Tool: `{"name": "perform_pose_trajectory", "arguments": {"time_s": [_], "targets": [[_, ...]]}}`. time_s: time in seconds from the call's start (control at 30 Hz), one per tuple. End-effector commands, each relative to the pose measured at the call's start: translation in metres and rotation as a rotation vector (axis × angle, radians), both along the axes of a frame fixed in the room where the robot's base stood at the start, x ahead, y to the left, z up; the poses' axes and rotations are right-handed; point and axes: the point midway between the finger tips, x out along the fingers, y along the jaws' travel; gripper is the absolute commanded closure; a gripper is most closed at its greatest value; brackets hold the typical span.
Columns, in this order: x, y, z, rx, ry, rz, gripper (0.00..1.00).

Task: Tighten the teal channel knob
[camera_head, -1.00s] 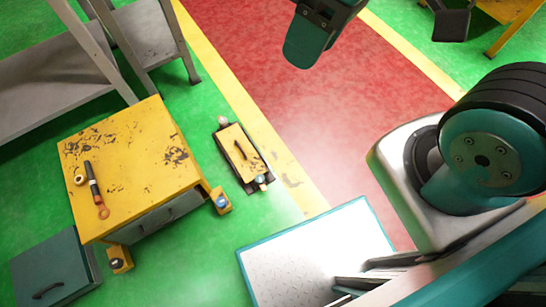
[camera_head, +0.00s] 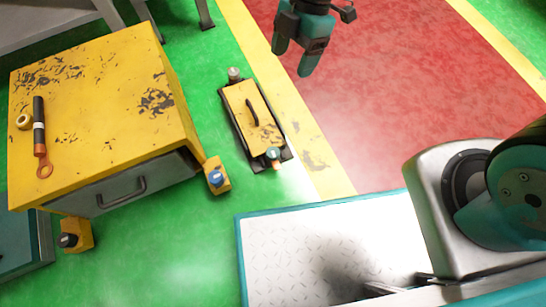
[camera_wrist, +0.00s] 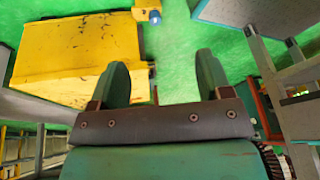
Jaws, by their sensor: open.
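A small teal-topped knob (camera_head: 273,154) stands at the near end of the low yellow-lidded unit (camera_head: 240,105) on the green floor. A grey-topped knob (camera_head: 235,73) stands at its far end. My gripper (camera_head: 293,57) is open and empty, over the red floor strip to the upper right of the unit, apart from both knobs. In the wrist view, my two teal fingers (camera_wrist: 162,80) are spread with nothing between them. A blue knob on a yellow block shows beyond them at the top of that view (camera_wrist: 154,17); the teal-topped knob is not clearly seen there.
A worn yellow cabinet (camera_head: 105,110) stands at left, bearing a black-and-orange tool (camera_head: 39,135) and a ring (camera_head: 24,121). A blue-knobbed block (camera_head: 217,180) and a black-knobbed block (camera_head: 75,236) flank its drawer. Green floor lies clear between cabinet and unit.

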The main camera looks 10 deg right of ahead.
Motion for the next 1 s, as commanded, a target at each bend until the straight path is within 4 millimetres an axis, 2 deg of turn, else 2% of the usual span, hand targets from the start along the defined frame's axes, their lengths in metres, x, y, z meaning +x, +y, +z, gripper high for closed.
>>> {"name": "perform_pose_trajectory", "arguments": {"time_s": [0.03, 0.1, 0.23, 0.33, 0.57, 1.0], "targets": [[0.003, 0.002, -0.059, 0.011, 0.001, 0.081, 0.28], [0.006, 0.004, -0.102, 0.034, -0.011, 0.192, 0.28], [0.009, 0.006, -0.158, 0.065, -0.026, 0.346, 0.28], [0.009, 0.007, -0.179, 0.081, -0.035, 0.413, 0.28], [0.003, 0.011, -0.205, 0.09, -0.037, 0.451, 0.28], [-0.028, 0.032, -0.299, 0.09, -0.035, 0.449, 0.28]]}}
